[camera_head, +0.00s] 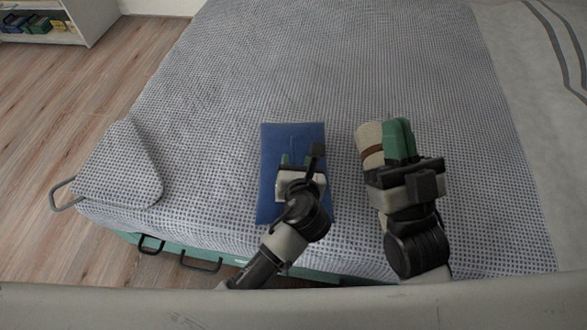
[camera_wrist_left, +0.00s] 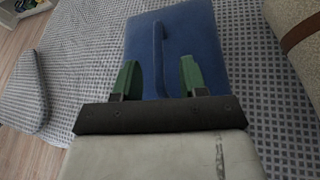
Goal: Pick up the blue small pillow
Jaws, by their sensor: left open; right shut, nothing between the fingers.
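The blue small pillow (camera_head: 275,146) lies flat on the bed, a dark blue rectangle with a raised strip along its middle. It also fills the middle of the left wrist view (camera_wrist_left: 200,50), where the strip runs between my fingers. My left gripper (camera_head: 294,160) is above the pillow with its green fingers apart and nothing held; in its wrist view the fingertips (camera_wrist_left: 158,78) stand over the near part of the pillow. Whether they touch it I cannot tell. My right gripper (camera_head: 398,138) is shut and empty, over a beige roll to the right. My left arm hides the pillow's lower part.
The beige roll with a brown band (camera_head: 369,145) lies right of the pillow, partly under my right gripper. A grey checked cushion (camera_head: 120,168) is at the bed's left corner. The checked bed (camera_head: 300,60) is clear beyond the pillow. A shelf (camera_head: 75,22) stands far left.

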